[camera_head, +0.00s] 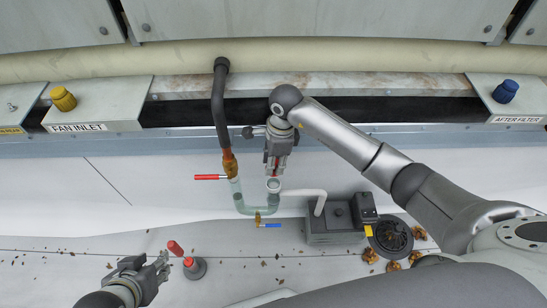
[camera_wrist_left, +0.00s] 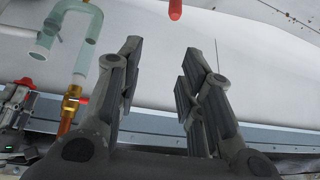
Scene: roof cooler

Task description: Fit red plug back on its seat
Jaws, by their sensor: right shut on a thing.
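My right gripper (camera_head: 274,168) points down above the right leg of a clear U-shaped tube (camera_head: 236,200). It is shut on a red plug, mostly hidden by the fingers in the head view; the plug's red end (camera_wrist_left: 25,83) shows in the left wrist view. The tube's open white-rimmed mouth (camera_head: 273,185) is just below the gripper and looks apart from the plug; it also shows in the left wrist view (camera_wrist_left: 42,46).
A red piece (camera_head: 175,247) is near the left gripper. A red lever (camera_head: 208,177) and a blue lever (camera_head: 270,225) stick out from the piping. A grey pump box (camera_head: 335,228) and a round drain (camera_head: 391,236) with leaves are to the right.

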